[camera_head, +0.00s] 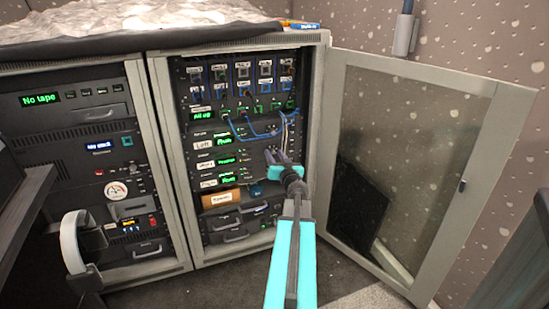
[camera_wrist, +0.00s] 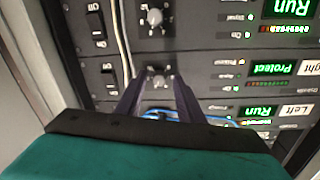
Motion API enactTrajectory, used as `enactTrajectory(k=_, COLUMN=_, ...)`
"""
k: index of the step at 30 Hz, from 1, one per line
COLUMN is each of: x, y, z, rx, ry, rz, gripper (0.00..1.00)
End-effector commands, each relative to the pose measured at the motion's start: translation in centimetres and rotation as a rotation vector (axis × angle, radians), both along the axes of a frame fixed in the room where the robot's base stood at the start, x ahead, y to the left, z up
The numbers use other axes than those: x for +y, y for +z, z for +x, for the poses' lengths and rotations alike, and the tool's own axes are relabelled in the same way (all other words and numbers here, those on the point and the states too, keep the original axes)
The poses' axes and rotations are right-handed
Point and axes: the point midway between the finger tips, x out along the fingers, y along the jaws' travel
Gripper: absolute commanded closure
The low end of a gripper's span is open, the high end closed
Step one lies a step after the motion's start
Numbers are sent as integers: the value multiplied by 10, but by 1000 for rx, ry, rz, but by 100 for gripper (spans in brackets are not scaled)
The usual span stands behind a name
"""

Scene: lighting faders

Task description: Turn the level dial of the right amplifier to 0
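The right amplifier, labelled "Right" with a green "Protect" display (camera_wrist: 270,68), is the middle of three stacked dark amplifiers in the wrist view. Its display also shows in the head view (camera_head: 227,160). Its small grey level dial (camera_wrist: 160,79) lies between the tips of my gripper's dark fingers (camera_wrist: 159,76). The fingers are apart, one on each side of the dial; I cannot tell whether they touch it. The dial's pointer and scale are too small to read. In the head view my gripper (camera_head: 274,156) is at the amplifiers' right side and hides the dial.
Another amplifier's grey knob (camera_wrist: 155,17) and black switches (camera_wrist: 97,25) are close by. A pale cable (camera_wrist: 122,40) and blue cables (camera_head: 262,133) hang near the fingers. The glass cabinet door (camera_head: 515,120) stands open at right. A rack with headphones (camera_head: 72,240) is at left.

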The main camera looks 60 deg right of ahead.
Motion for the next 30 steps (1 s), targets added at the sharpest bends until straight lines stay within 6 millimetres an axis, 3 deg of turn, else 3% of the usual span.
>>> enactTrajectory(k=5, x=0, y=0, z=0, rx=0, ry=0, rz=0, gripper=65)
enactTrajectory(k=11, x=0, y=0, z=0, rx=0, ry=0, rz=0, gripper=99)
enactTrajectory(k=30, x=1, y=1, z=1, rx=54, ry=3, rz=-73, gripper=100)
